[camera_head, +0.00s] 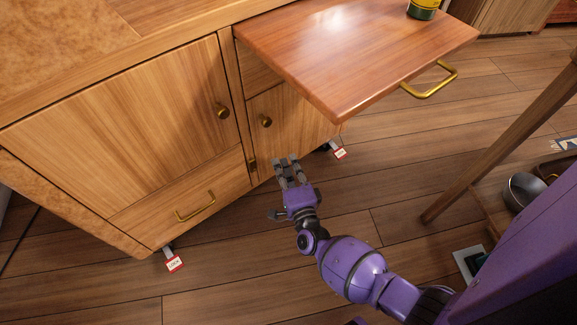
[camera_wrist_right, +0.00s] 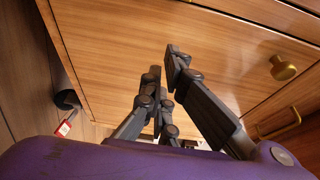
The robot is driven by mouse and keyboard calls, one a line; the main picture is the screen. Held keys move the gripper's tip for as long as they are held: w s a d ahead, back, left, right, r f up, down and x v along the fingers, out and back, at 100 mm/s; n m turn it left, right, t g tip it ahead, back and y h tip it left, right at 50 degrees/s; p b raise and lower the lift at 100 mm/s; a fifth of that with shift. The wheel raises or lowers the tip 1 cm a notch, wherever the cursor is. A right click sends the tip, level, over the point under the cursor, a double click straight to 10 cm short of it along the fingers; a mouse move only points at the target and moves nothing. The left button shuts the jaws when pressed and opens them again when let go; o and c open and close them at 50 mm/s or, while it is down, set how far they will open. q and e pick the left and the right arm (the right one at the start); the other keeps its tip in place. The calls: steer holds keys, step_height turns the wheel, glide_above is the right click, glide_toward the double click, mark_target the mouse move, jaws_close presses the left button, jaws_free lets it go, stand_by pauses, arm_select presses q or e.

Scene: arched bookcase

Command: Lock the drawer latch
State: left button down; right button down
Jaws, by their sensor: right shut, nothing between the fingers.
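The low drawer (camera_head: 185,205) with a brass handle is closed at the bottom of the wooden cabinet. A small dark brass fitting (camera_head: 253,165), perhaps the latch, sits at its upper right edge; its setting is too small to read. A red-and-white tag (camera_head: 174,264) reading LOCK hangs below the drawer, and another tag (camera_head: 340,153) hangs below the right-hand door. My right gripper (camera_head: 286,160) is shut and empty in front of the right-hand door's lower part. The wrist view shows its fingers (camera_wrist_right: 163,70) before a wood panel, and a tag (camera_wrist_right: 66,124) to the left. My left gripper is out of view.
A polished wooden leaf (camera_head: 350,45) with a brass handle (camera_head: 430,80) juts out above my right arm. A green-and-yellow can (camera_head: 423,9) stands on it. Door knobs (camera_head: 222,111) stick out. A slanted wooden leg (camera_head: 500,140) stands at right. The floor before the cabinet is mostly clear.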

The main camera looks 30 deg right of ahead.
mark_target(277, 146)
steer(key=w, duration=0.3)
steer(key=shift+w+d+f+b, duration=0.15)
steer(key=shift+w+b, duration=0.05)
steer(key=shift+b, duration=0.2)
steer(key=a, duration=0.2)
steer(key=shift+s+a, duration=0.3)
steer(key=shift+s, duration=0.05)
steer(key=shift+s+a, duration=0.1)
steer(key=shift+a, duration=0.45)
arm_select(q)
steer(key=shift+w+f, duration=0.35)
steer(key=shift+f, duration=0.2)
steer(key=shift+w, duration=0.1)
arm_select(e)
steer(key=shift+s, duration=0.1)
steer(key=shift+r, duration=0.2)
steer(key=shift+a+n, duration=0.1)
steer(key=shift+n, duration=0.2)
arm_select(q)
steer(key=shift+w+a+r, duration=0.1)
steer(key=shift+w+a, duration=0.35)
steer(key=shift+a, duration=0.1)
arm_select(e)
steer(key=shift+r, duration=0.1)
